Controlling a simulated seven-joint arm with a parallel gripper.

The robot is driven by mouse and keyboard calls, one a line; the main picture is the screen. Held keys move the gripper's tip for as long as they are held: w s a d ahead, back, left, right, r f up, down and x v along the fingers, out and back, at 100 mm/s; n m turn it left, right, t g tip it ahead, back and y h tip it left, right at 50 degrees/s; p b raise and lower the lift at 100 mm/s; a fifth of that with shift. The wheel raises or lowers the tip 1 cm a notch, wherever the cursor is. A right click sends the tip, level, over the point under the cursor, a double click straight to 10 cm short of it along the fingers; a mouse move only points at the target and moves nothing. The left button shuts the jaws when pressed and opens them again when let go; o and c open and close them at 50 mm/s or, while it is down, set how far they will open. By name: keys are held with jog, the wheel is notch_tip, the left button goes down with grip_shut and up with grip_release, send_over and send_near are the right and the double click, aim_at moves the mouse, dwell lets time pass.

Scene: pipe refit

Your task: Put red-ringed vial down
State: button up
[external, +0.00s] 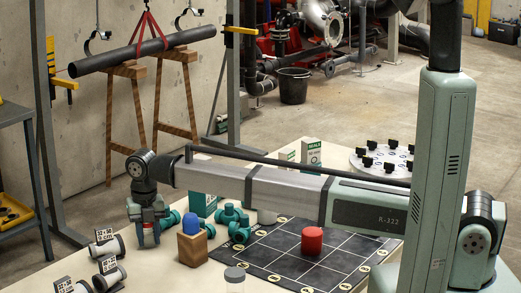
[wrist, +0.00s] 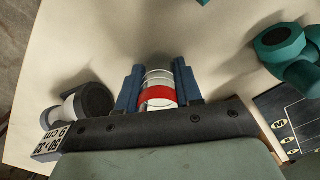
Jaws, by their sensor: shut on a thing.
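The red-ringed vial (wrist: 158,96) is white with a red band, and my gripper (wrist: 157,88) is shut on it, one blue finger on each side. In the external view my gripper (external: 149,226) points down low over the left part of the pale table (external: 150,270). The vial is small there and mostly hidden between the fingers. I cannot tell whether its base touches the table.
Grey-white fittings with labels (external: 107,243) stand left of my gripper. A wooden block (external: 192,247) with a blue-topped piece (external: 191,224) and teal fittings (external: 236,222) stand to its right. Further right, a red cylinder (external: 312,241) stands on a black grid mat (external: 270,252).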

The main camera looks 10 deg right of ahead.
jog(key=o, duration=1)
jog(key=shift+f, duration=0.15)
notch_tip(320, 180, up, 12)
jog(key=shift+r, duration=0.2)
dwell(0.4)
